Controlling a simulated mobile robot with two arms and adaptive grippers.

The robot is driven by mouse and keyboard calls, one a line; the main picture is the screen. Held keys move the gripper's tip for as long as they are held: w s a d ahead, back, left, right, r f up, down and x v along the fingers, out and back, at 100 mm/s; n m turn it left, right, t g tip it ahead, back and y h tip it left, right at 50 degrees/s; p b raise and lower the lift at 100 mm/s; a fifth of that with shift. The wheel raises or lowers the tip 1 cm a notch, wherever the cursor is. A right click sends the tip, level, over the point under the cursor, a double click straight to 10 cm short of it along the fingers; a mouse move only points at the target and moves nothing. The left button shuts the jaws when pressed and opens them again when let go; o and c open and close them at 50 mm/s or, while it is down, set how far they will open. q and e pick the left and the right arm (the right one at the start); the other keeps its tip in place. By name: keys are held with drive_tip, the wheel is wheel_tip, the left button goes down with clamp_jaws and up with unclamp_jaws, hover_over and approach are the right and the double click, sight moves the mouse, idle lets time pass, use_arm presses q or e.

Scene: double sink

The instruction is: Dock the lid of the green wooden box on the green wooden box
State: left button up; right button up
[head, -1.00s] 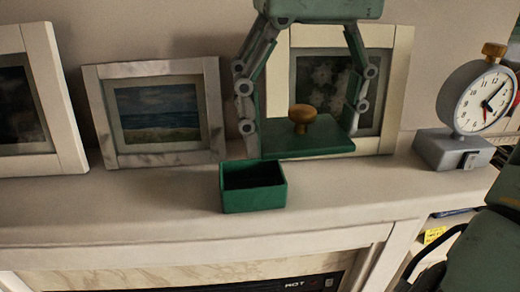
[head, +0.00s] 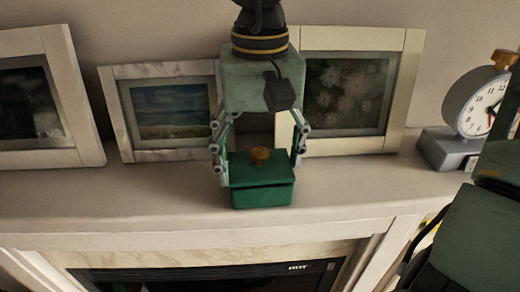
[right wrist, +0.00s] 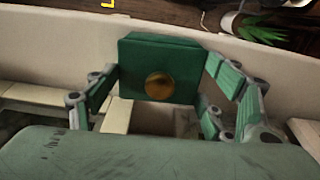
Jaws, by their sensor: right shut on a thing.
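The green wooden box (head: 263,196) stands on the mantel near its front edge. Its flat green lid (head: 247,172), with a round wooden knob (head: 260,155), lies over the box's opening and looks roughly lined up with it. I cannot tell whether the lid rests on the rim or hangs just above it. My right gripper (head: 260,168) comes down from above, with its fingers shut on the lid's left and right edges. In the right wrist view the lid (right wrist: 130,75) shows between the fingers, with the knob at its middle. The box's inside is hidden. My left gripper is out of view.
Framed pictures lean on the wall behind: a seascape (head: 170,110) and a floral one (head: 350,92) close behind my right gripper. A grey clock (head: 478,105) stands at the right. The mantel (head: 130,195) is clear left and right of the box.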

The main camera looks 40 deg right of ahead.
sight(260, 152)
drive_tip(key=shift+f+b, duration=0.3)
drive_tip(key=shift+f, duration=0.05)
drive_tip(key=o, duration=1.1)
drive_tip(key=shift+o, duration=0.2)
drive_tip(key=shift+r+p, duration=0.45)
drive_tip(key=shift+r, duration=0.1)
drive_tip(key=shift+w+r+b, duration=0.1)
drive_tip(key=shift+r+b, duration=0.25)
drive_tip(key=shift+b, duration=0.05)
wheel_tip(260, 152, up, 11)
drive_tip(key=b, duration=0.1)
drive_tip(key=shift+b, duration=0.3)
